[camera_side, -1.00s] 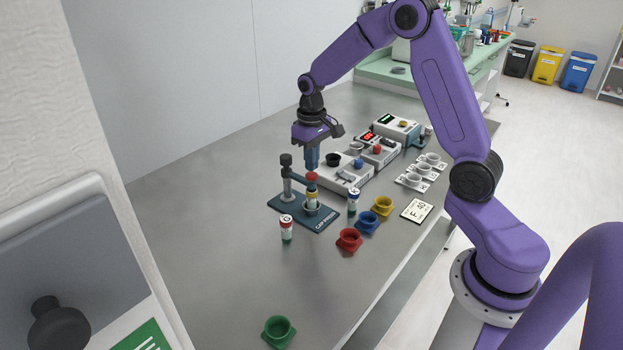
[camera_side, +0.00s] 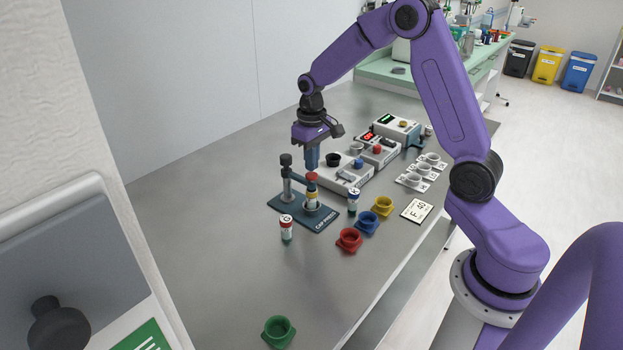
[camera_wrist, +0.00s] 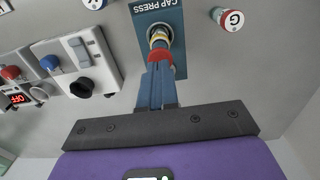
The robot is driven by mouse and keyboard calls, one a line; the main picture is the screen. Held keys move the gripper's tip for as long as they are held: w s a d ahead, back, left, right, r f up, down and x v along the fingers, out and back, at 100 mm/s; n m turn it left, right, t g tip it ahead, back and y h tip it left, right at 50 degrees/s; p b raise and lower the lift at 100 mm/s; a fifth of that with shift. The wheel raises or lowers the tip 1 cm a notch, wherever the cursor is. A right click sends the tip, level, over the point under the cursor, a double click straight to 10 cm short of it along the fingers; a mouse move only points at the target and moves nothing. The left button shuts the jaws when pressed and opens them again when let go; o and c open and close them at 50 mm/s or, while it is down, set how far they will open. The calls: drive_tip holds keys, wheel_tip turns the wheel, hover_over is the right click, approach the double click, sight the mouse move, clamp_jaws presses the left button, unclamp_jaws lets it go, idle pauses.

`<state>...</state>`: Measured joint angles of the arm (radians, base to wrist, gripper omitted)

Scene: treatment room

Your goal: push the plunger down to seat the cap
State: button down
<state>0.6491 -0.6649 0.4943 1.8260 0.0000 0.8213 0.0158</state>
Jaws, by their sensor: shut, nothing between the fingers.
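The cap press (camera_side: 318,222) is a dark teal plate with a post and a side arm on the bench; its plate also shows in the wrist view (camera_wrist: 147,12). Its red plunger knob (camera_side: 312,177) sits above a vial with a yellow band (camera_side: 311,195) that stands in the press. My gripper (camera_side: 312,169) is shut and empty, pointing down directly above the red knob, touching it or very nearly so. In the wrist view the blue fingers (camera_wrist: 157,68) are together and end at the red knob (camera_wrist: 160,56). The cap's seating is too small to judge.
A red-capped vial (camera_side: 286,228) and a blue-capped vial (camera_side: 353,201) stand beside the press. Red (camera_side: 349,240), blue (camera_side: 367,223) and yellow (camera_side: 382,206) cups are at the right. Instrument boxes (camera_side: 346,176) stand behind. A green cup (camera_side: 278,331) is at the front; bench around it is clear.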

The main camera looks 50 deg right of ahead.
sight(311, 175)
drive_tip(key=shift+f, duration=1.15)
idle(0.7)
wheel_tip(311, 175, up, 8)
idle(1.0)
drive_tip(key=shift+a+r, duration=0.1)
drive_tip(key=s+a+r+n, duration=0.2)
drive_tip(key=s+a+n, duration=0.3)
drive_tip(key=s+a, duration=0.75)
drive_tip(key=s+f+n, duration=0.1)
drive_tip(key=s+n, duration=0.6)
drive_tip(key=s, duration=1.2)
drive_tip(key=shift+s+n, duration=0.25)
drive_tip(key=shift+n, duration=0.05)
